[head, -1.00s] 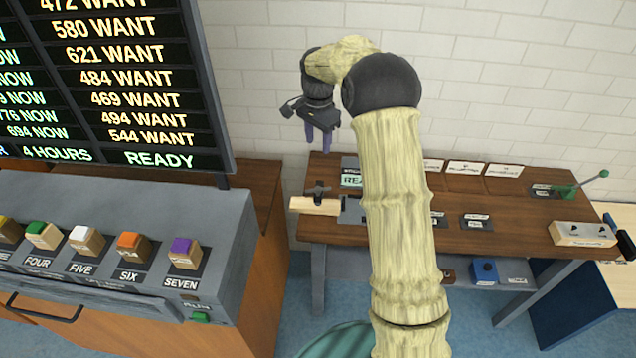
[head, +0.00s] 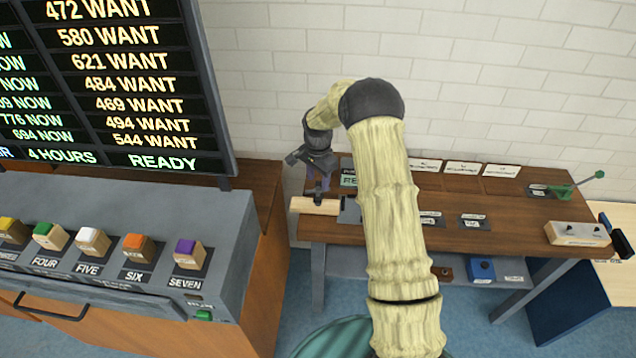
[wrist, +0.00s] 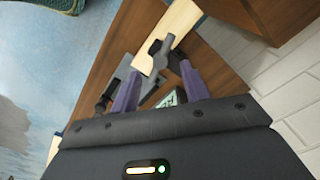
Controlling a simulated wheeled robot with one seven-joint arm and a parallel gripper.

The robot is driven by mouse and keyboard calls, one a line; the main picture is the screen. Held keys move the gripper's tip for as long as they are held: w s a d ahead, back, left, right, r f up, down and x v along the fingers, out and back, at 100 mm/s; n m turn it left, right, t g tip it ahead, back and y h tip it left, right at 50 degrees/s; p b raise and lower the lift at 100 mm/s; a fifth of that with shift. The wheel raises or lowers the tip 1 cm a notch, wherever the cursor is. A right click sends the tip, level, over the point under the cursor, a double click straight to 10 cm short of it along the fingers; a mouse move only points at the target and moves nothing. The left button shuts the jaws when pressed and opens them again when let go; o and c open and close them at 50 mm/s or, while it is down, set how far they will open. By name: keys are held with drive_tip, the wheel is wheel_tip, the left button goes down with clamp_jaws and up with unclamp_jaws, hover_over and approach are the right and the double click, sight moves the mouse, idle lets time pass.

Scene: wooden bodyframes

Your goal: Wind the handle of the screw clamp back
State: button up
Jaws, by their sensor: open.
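The screw clamp (head: 349,212) is a grey block at the left end of the wooden bench; in the wrist view its body (wrist: 124,72) is partly hidden by a finger. Its dark handle (wrist: 149,60) shows in the wrist view as a small bar over a pale wooden board (head: 304,206). My gripper (head: 318,187) is open and points down over the handle, with its purple fingers on either side of it in the wrist view (wrist: 159,78). In the head view the fingers largely hide the handle. I cannot tell whether they touch it.
The bench top (head: 500,212) holds labelled plates, a green lever (head: 580,185) and a pale box (head: 578,234) to the right. A grey console (head: 130,225) with coloured buttons and a large display board (head: 120,80) stand at the left. A brick wall rises behind.

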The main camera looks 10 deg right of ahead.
sight(318, 188)
drive_tip(key=shift+f, duration=1.7)
clamp_jaws()
drive_tip(key=shift+n, duration=0.5)
